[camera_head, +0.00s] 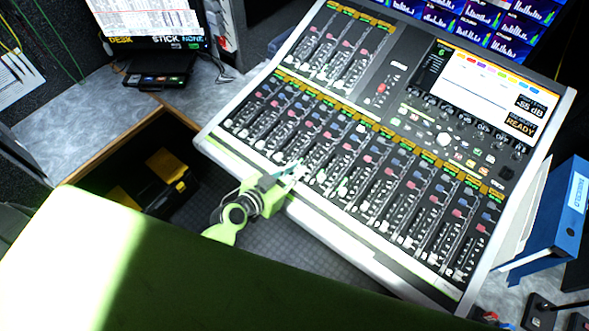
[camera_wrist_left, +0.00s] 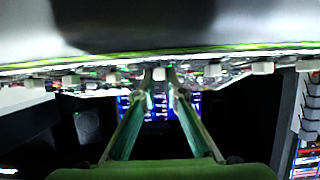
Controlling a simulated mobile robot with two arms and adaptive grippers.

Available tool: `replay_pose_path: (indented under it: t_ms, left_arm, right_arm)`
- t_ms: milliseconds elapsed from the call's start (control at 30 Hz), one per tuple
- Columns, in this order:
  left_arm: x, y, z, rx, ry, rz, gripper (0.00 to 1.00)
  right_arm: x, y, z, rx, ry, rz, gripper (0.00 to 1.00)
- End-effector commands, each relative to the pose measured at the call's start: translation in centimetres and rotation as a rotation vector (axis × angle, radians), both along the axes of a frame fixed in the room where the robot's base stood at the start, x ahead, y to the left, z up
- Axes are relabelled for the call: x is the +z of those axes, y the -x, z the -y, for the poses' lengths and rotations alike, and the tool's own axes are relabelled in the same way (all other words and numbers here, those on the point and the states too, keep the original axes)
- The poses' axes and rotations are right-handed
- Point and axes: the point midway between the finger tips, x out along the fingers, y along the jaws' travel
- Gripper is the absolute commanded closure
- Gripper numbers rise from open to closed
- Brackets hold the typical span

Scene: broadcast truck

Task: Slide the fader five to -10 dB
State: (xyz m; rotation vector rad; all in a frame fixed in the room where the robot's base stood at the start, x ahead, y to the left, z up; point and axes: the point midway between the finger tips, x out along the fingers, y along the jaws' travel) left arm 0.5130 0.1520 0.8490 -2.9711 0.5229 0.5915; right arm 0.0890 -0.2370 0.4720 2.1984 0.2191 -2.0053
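The mixing console (camera_head: 330,222) fills the middle and right of the head view, with a row of channel faders along its near half. My left gripper (camera_head: 298,170) is over the lower fader area, left of the console's middle. In the left wrist view, its two green fingers (camera_wrist_left: 160,82) stand a little apart. A small white fader cap (camera_wrist_left: 158,74) shows between their tips, with a slim gap on each side. I cannot tell whether they touch it. Channel numbers are too small to read. My right gripper is not in view.
Other fader caps (camera_wrist_left: 71,79) stand in a row on both sides of the fingers. A blue binder (camera_head: 556,215) stands right of the console. A black and yellow case (camera_head: 165,180) lies in the recess below the desk.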

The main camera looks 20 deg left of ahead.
Motion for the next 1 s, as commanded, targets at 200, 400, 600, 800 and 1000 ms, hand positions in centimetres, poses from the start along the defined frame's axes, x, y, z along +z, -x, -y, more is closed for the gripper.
replay_pose_path:
  t_ms: [200,400,600,800,1000]
  left_arm:
    - [0.2,-0.6,0.2,-0.002,-0.001,0.001,1.00]
    - [0.7,-3.6,1.3,-0.002,-0.001,0.005,1.00]
    - [0.9,-5.1,1.9,0.000,0.001,0.002,1.00]
    - [0.8,-5.1,1.9,0.000,0.002,0.002,1.00]
    - [0.8,-5.1,1.8,0.000,0.001,0.002,0.82]
  right_arm:
    - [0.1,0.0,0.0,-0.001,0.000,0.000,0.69]
    - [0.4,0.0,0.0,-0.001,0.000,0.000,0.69]
    - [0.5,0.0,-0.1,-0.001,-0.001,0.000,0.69]
    - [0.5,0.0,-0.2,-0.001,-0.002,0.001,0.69]
    - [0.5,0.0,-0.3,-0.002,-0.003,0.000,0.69]
